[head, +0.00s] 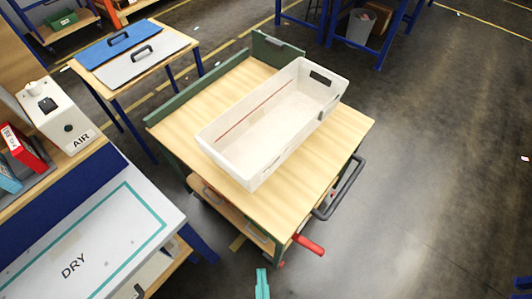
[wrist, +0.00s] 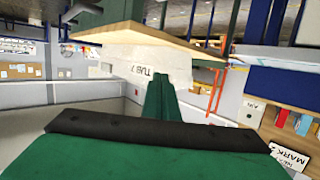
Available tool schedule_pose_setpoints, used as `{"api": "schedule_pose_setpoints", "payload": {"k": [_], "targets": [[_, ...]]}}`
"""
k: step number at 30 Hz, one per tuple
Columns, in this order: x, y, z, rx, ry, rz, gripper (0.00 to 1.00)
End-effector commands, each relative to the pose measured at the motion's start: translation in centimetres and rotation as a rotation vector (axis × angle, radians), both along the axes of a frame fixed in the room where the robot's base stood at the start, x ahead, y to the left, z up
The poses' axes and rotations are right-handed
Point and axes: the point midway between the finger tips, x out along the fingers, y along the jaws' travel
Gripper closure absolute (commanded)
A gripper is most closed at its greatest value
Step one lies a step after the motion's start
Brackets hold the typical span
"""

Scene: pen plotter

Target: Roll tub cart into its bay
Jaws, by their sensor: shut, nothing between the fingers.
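The tub cart (head: 345,128) has a pale wooden top, a green frame and a dark handle (head: 345,188) on its right side. A red lever (head: 308,244) sticks out low at its near corner. An empty white tub (head: 240,165) sits on the top. My gripper (head: 262,284) shows as a narrow teal tip at the bottom edge, shut and empty, apart from the cart and just below its near corner. I cannot pick out the bay.
A bench with a panel marked DRY (head: 75,265) and a white AIR box (head: 60,115) stand at the left. A small table (head: 130,85) holds blue and grey handled plates behind. A blue-legged rack (head: 385,40) stands at the back.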

Motion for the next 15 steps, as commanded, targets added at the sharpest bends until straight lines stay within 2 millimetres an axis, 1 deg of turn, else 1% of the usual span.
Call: {"api": "schedule_pose_setpoints", "payload": {"k": [14,15], "targets": [[0.0,0.0,0.0,0.0,0.0,0.0,1.0],[0.0,0.0,0.0,0.0,0.0,0.0,0.95]]}}
